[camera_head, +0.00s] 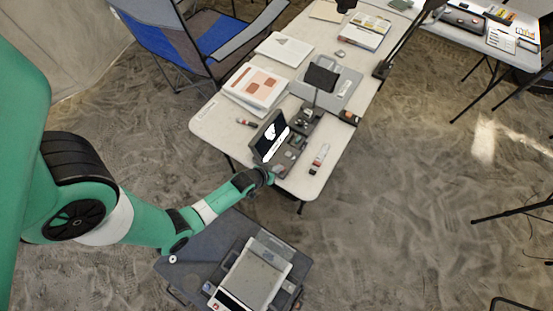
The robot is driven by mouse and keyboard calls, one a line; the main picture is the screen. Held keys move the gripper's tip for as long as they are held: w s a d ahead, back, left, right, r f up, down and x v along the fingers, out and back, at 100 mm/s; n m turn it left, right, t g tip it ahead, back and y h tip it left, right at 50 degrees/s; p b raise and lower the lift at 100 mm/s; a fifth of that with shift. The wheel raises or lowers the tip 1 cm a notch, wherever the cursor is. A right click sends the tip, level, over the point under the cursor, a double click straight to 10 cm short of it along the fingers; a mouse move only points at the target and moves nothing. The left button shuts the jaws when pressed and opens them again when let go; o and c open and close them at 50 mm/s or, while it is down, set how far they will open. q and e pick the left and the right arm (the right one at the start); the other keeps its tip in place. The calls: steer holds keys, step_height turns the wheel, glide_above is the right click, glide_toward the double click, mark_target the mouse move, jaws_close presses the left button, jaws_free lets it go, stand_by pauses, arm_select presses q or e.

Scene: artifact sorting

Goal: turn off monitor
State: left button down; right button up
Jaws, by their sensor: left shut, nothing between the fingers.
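A small monitor (270,136) with a dark screen showing a white shape stands on the near end of the white table, at the middle of the head view. The screen appears lit. My left gripper (268,177) is shut and empty. It is at the near edge of the table, just below the monitor in the picture, close to the dark tray of small items. Whether it touches anything is too small to tell. The monitor's buttons cannot be made out. My right gripper is not in view.
A blue folding chair (205,35) stands behind left.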

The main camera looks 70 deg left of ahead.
arm_select(q)
steer(key=r+p, duration=0.4)
steer(key=r, duration=0.1)
steer(key=shift+w+d+r+p, duration=0.15)
steer(key=shift+w+d+p, duration=0.1)
steer(key=shift+p, duration=0.1)
steer(key=s+d+r+p, duration=0.1)
steer(key=s+d+r, duration=0.3)
steer(key=d+r, duration=0.1)
steer(key=shift+s+d+r, duration=0.2)
steer(key=shift+s+r, duration=0.05)
steer(key=shift+s, duration=0.1)
